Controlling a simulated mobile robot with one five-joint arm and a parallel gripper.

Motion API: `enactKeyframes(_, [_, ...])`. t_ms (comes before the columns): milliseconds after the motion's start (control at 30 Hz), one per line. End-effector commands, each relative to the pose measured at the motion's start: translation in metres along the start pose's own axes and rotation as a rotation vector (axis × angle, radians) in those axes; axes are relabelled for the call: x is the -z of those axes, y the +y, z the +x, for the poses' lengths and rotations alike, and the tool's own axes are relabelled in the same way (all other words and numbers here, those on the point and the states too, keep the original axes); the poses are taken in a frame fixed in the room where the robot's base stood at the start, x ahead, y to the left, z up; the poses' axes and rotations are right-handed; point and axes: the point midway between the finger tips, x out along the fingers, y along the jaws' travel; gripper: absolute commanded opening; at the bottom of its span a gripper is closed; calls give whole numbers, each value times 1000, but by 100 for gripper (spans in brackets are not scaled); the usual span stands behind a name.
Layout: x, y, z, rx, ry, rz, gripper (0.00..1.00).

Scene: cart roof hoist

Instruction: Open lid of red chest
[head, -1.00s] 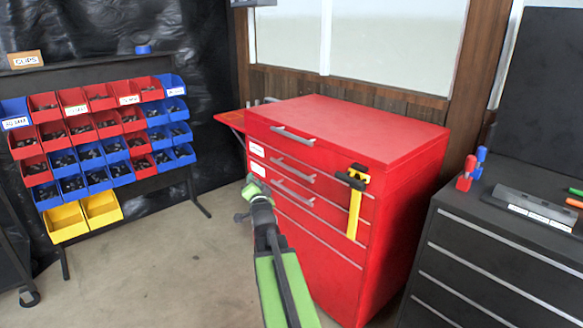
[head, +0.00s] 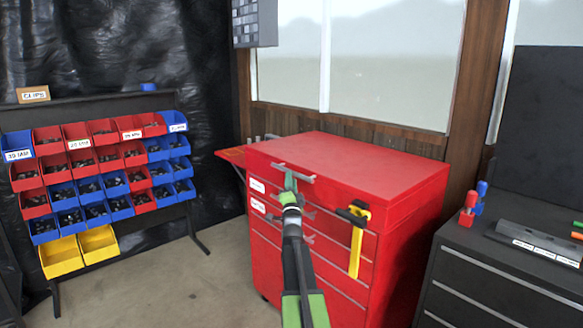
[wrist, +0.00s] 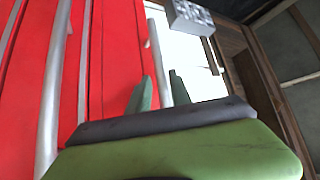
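The red chest (head: 400,220) stands in the middle, its flat red lid (head: 370,160) closed. A silver bar handle (head: 298,175) runs along the lid's front edge at the left. My gripper (head: 290,182) is raised in front of this handle and overlaps it in the head view. In the wrist view my two green fingers (wrist: 158,93) stand apart. A silver bar (wrist: 157,55), seemingly the lid handle, shows between and beyond their tips. I cannot tell whether the fingers touch it. The red front (wrist: 115,60) fills the left of the wrist view.
A yellow-and-black clamp-like tool (head: 357,235) hangs on the chest's front, right of my arm. A dark drawer cabinet (head: 490,270) stands close on the right. A rack of red, blue and yellow bins (head: 95,180) is at the left. Open floor (head: 190,285) lies between rack and chest.

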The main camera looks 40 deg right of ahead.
Motion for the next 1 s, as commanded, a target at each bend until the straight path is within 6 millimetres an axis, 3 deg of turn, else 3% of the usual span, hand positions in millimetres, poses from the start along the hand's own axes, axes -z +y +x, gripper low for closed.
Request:
enactKeyframes(33, [1, -2, 17, 0, 0, 0, 25])
enactKeyframes(100, [1, -2, 30, 0, 0, -1, 25])
enactKeyframes(300, [0, 0, 49, 0, 0, -1, 25])
enactKeyframes(600, [0, 1, 50, 0, 0, -1, 25])
enactKeyframes(800, [0, 1, 50, -1, 0, -1, 0])
enactKeyframes(1000, [1, 1, 50, -1, 0, -1, 0])
